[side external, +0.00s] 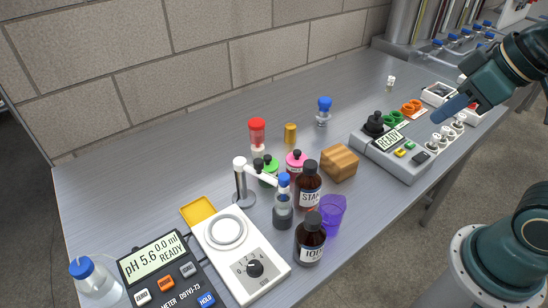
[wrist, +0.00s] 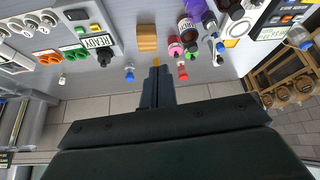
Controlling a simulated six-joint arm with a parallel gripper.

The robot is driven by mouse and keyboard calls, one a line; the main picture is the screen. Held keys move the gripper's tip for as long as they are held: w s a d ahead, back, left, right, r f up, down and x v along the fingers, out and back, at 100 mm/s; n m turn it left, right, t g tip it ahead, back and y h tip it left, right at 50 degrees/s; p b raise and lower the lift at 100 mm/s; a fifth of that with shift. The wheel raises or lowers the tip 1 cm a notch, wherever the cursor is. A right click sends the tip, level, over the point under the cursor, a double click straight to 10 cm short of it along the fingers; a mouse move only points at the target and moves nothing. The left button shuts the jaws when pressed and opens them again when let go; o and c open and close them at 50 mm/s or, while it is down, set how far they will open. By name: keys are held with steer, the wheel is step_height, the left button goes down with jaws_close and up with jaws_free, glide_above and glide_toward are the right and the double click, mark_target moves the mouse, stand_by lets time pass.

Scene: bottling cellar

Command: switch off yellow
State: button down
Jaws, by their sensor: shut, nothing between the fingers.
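A grey control box (side external: 404,170) stands at the right of the bench in the side view. It carries a READY display (side external: 388,140), a small yellow button (side external: 400,153), a green button (side external: 410,146) and a dark switch (side external: 421,157). My gripper (side external: 447,114) is shut and empty, above the far part of the box area. In the wrist view my gripper (wrist: 157,72) points toward the wooden block's side, apart from the box.
White round fittings (side external: 437,141), orange parts (side external: 411,107) and a black knob (side external: 374,121) crowd the box. A wooden block (side external: 339,162) stands left of it, with brown bottles (side external: 308,186) beyond. A blue-capped bottle (side external: 323,113) stands behind. The back bench is mostly clear.

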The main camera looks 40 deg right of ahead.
steer(key=w+a+f+n+g+y, duration=0.1)
steer(key=w+a+f+n+y, duration=0.15)
steer(key=w+a+n, duration=0.5)
steer(key=w+a+f+n+g+y, duration=0.1)
steer(key=w+a+f+n+y, duration=0.2)
steer(key=a, duration=0.8)
steer(key=a+f+n+g+y, duration=0.2)
steer(key=a+f+n, duration=0.1)
steer(key=a, duration=0.7)
steer(key=s+a+f+n+g+y, duration=0.1)
steer(key=a+f+n+y, duration=0.1)
steer(key=a+f, duration=0.4)
steer(key=shift+a+n+g+y, duration=0.4)
steer(key=shift+a+n, duration=0.15)
steer(key=shift+a, duration=2.25)
steer(key=shift+s+a+f, duration=0.1)
